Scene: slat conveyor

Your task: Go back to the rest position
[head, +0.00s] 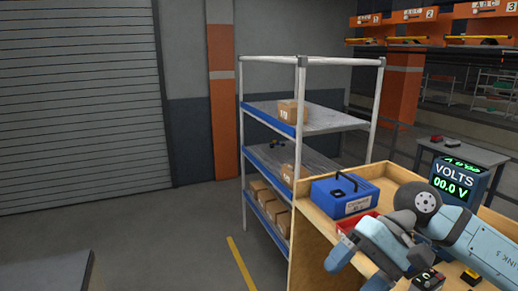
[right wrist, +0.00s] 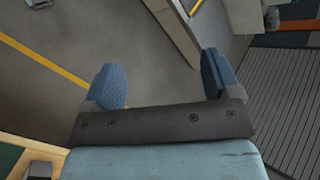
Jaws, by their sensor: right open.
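My right gripper (head: 358,270) reaches in from the right in the head view, over the wooden workbench. In the right wrist view its two blue fingers (right wrist: 162,80) stand wide apart with nothing between them. Below the fingers in that view are bare floor and a yellow line. My left gripper is in neither view.
The wooden bench (head: 305,240) carries a blue case (head: 335,197), a red item (head: 352,223) partly behind my gripper, and a volts display (head: 458,178). A shelf rack (head: 300,120) with cardboard boxes stands behind.

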